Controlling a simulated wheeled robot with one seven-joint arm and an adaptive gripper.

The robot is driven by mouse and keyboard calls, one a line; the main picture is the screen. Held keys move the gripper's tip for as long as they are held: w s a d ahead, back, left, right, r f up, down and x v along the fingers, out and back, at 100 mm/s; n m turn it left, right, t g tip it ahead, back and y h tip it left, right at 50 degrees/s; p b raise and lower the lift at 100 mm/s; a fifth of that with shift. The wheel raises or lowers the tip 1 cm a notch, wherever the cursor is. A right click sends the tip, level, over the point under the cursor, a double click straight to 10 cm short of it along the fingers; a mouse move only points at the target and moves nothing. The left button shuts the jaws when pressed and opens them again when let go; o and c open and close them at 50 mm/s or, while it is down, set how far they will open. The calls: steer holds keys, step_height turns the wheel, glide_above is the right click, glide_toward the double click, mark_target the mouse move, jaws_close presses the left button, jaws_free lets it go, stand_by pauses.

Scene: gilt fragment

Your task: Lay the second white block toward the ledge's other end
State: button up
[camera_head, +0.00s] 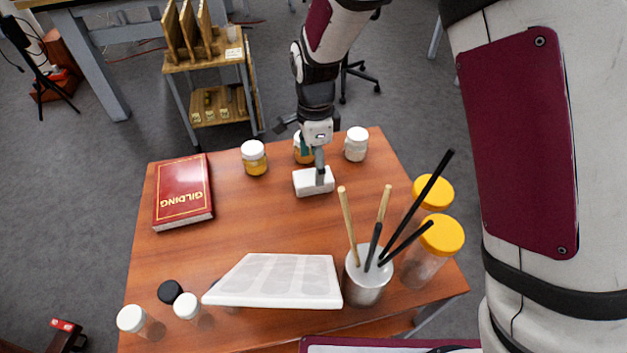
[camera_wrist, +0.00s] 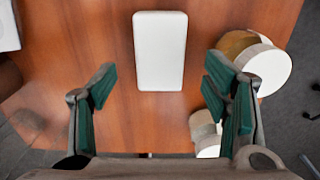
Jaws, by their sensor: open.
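One white block (camera_head: 314,182) lies flat on the wooden table, in front of the jars at the back. It also shows in the wrist view (camera_wrist: 160,40) as an upright rectangle at top centre. My gripper (camera_head: 319,168) is over the block in the head view and partly covers it. In the wrist view my gripper (camera_wrist: 160,72) is open, its green-padded fingers to either side of the block with gaps on both sides. Nothing is held. I see no second loose block, and cannot tell which surface is the ledge.
Jars (camera_head: 254,157) (camera_head: 356,144) stand at the table's back, close to my gripper. A red book (camera_head: 183,192) lies left. A white slab with pale panels (camera_head: 280,281), a brush cup (camera_head: 366,281) and yellow-lidded jars (camera_head: 441,235) are nearer. The middle is bare.

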mark_target(313, 176)
step_height(313, 176, down, 5)
steer(key=shift+a+r, duration=0.1)
steer(key=shift+a, duration=0.05)
steer(key=c, duration=1.1)
